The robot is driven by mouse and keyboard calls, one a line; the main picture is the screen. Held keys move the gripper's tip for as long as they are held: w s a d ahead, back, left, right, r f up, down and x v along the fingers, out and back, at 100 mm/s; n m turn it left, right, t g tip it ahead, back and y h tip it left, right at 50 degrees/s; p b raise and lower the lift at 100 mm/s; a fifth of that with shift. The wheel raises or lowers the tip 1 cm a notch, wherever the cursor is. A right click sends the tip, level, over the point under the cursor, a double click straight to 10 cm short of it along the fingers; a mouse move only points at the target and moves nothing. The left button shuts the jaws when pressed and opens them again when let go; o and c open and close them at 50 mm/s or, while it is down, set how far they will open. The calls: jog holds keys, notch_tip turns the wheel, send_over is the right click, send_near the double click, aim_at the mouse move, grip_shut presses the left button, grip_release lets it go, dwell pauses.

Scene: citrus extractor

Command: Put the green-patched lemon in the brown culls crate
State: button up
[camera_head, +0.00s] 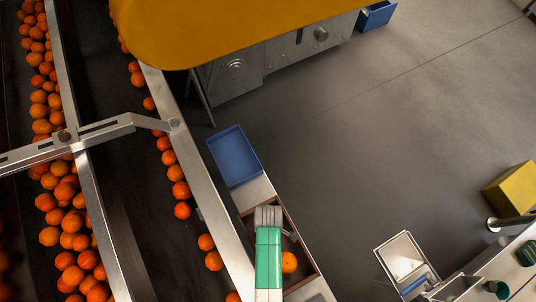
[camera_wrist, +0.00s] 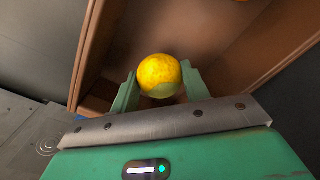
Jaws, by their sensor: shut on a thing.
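The lemon (camera_wrist: 158,72) is yellow with a dull green patch on its lower side. In the wrist view it sits between the two fingertips of my gripper (camera_wrist: 160,88), which is shut on it. The brown culls crate (camera_wrist: 93,45) lies beyond and below the lemon, its walls on both sides. In the head view my gripper (camera_head: 268,216) is over the far part of the brown crate (camera_head: 304,245). The lemon is hidden there. I cannot tell how high it is above the crate floor.
An orange fruit (camera_head: 289,262) lies in the brown crate, right of my arm. An empty-looking blue tray (camera_head: 234,156) is just beyond the crate. The conveyor (camera_head: 193,190) with several oranges runs along the left. Open floor (camera_head: 350,170) lies to the right.

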jog(key=shift+f, duration=0.4)
jog(key=o, duration=1.1)
notch_tip(320, 180, up, 8)
jog(key=p, duration=0.3)
jog(key=shift+p, duration=0.35)
jog(key=shift+f, duration=0.1)
